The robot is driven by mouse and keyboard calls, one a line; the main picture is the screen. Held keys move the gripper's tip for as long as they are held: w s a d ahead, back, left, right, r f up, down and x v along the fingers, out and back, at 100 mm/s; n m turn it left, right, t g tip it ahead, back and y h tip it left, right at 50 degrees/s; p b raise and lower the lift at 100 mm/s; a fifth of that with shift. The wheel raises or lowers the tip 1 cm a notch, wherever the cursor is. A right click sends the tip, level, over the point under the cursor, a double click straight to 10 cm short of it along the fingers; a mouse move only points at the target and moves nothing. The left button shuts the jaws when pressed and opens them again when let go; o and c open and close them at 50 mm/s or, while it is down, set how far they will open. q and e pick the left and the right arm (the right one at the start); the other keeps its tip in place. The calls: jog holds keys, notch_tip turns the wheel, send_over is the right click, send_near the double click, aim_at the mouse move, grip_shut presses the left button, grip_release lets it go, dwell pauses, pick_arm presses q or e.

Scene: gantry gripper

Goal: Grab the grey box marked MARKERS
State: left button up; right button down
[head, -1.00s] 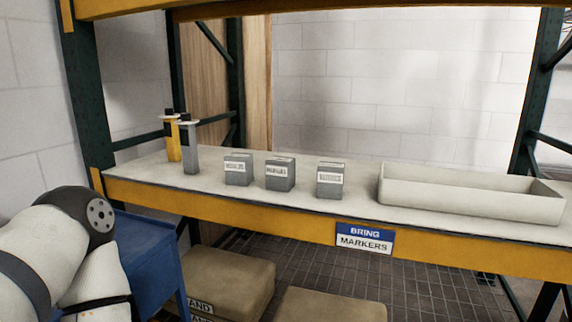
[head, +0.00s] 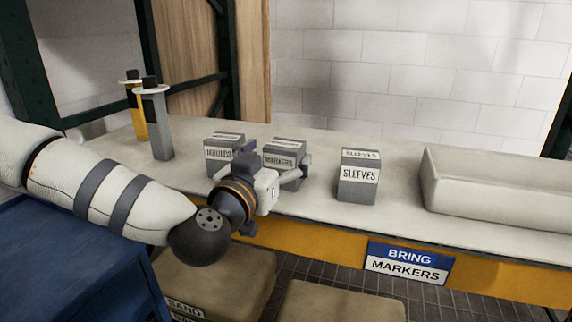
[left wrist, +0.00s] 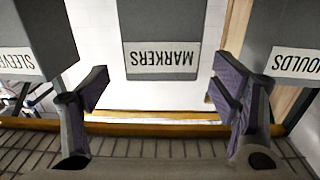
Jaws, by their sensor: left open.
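The grey box marked MARKERS (head: 284,158) stands upright on the shelf between two similar boxes. In the left wrist view the MARKERS box (left wrist: 160,40) appears upside down, in the middle, framed by the two fingers. My left gripper (head: 275,165) is open and empty, at the front of the MARKERS box, and hides part of it in the head view. In the left wrist view its fingers (left wrist: 160,88) are spread wider than the box, one to each side. I cannot tell whether the tips reach past its front face. My right gripper is not in view.
A grey box marked MOULDS (head: 222,152) stands close left, partly hidden by my gripper. A SLEEVES box (head: 358,180) stands right, with clear shelf between. A pale tray (head: 500,200) is farther right. Yellow and grey posts (head: 155,125) stand left. The sign (head: 408,262) reads BRING MARKERS.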

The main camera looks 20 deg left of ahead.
aim_at(286, 143)
pick_arm(q)
jog(key=w, duration=0.5)
jog(key=shift+d+f+b, duration=0.1)
jog(key=shift+b, duration=0.2)
jog(key=c, duration=1.5)
